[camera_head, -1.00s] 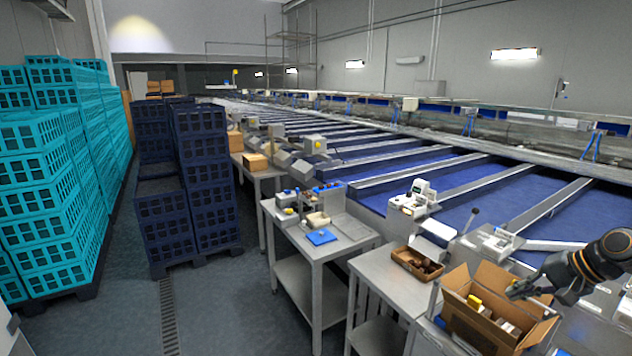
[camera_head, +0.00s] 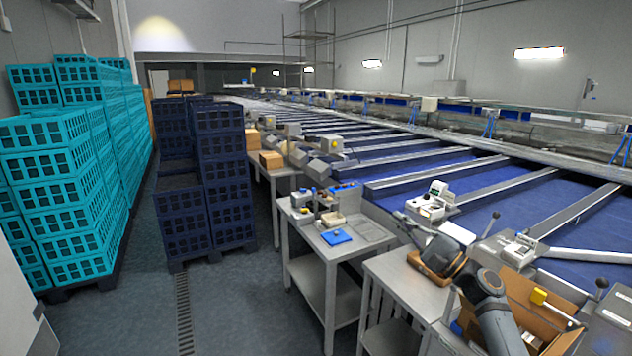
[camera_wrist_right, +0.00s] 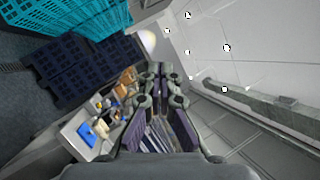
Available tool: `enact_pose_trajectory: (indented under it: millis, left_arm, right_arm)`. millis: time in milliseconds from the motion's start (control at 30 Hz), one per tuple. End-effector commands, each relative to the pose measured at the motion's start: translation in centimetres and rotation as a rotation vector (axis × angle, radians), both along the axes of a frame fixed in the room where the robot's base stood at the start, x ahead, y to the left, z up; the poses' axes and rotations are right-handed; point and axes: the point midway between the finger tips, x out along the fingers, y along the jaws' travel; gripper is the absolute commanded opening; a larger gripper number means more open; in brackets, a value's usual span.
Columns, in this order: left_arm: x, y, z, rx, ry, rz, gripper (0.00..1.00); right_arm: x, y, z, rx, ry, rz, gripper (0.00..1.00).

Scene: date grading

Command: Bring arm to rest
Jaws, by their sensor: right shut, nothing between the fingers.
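My right arm rises from the lower right of the head view, in front of the open cardboard box (camera_head: 568,333). My left gripper is in neither view. The small brown carton (camera_head: 420,262) on the near table is partly hidden behind my right arm and gripper.
Steel tables (camera_head: 385,268) stand along the blue conveyor (camera_head: 600,235). A blue pad (camera_head: 337,236) lies on one. Dark blue crates (camera_head: 225,175) and teal crates (camera_head: 60,195) are stacked at left. The aisle floor (camera_head: 130,300) is clear.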

Motion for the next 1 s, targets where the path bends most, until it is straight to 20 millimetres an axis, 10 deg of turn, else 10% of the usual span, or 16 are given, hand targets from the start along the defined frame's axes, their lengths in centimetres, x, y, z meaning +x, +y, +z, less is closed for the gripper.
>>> enact_pose_trajectory:
  millis: [233,400,800,1000]
  left_arm:
    - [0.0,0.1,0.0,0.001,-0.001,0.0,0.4]
    - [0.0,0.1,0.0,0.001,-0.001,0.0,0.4]
    - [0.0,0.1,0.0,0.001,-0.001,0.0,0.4]
    - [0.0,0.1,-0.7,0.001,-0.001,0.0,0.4]
  right_arm:
    - [4.4,-3.4,-6.4,-0.569,-0.061,-0.359,0.0]
    - [6.8,-9.4,-9.2,-1.158,-0.191,-0.67,0.0]
    - [7.0,-17.6,-5.4,-2.332,-0.629,-1.053,0.0]
    - [5.4,-17.4,-19.6,-2.342,-0.492,-0.807,0.0]
